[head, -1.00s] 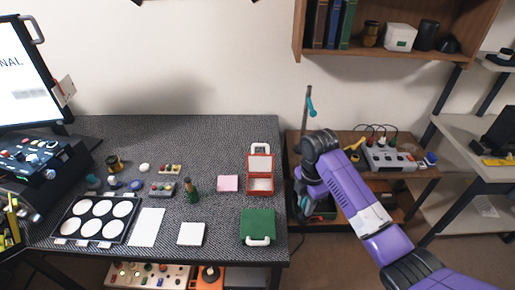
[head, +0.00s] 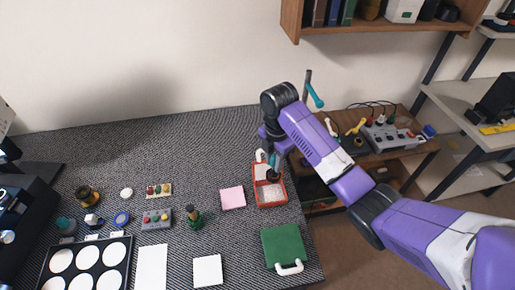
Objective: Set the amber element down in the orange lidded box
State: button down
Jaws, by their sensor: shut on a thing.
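The orange lidded box (head: 285,198) stands open near the right edge of the dark table, with its lid raised at the back and a pale inside. My gripper (head: 272,174) is directly over it, pointing down, with its tips at or just above the opening. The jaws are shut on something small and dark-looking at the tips. I take it for the amber element, but its colour and shape are too small and hidden to tell. My gripper and wrist cover part of the raised lid and the back of the box.
A green box (head: 284,245) with a white handle sits in front. A pink pad (head: 232,198) lies just left. A green bottle-like item (head: 195,217), small parts and a tray of white discs (head: 88,262) fill the left. The table's back is clear.

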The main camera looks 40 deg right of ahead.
aim_at(272, 172)
jog(key=shift+w+f, duration=0.15)
jog(key=shift+w, duration=0.2)
jog(key=shift+f, duration=1.45)
jog(key=shift+f+b, duration=0.7)
jog(key=shift+f, duration=0.4)
jog(key=shift+f+b, duration=1.85)
jog(key=shift+f, duration=1.7)
jog(key=shift+f, duration=0.25)
dwell(0.7)
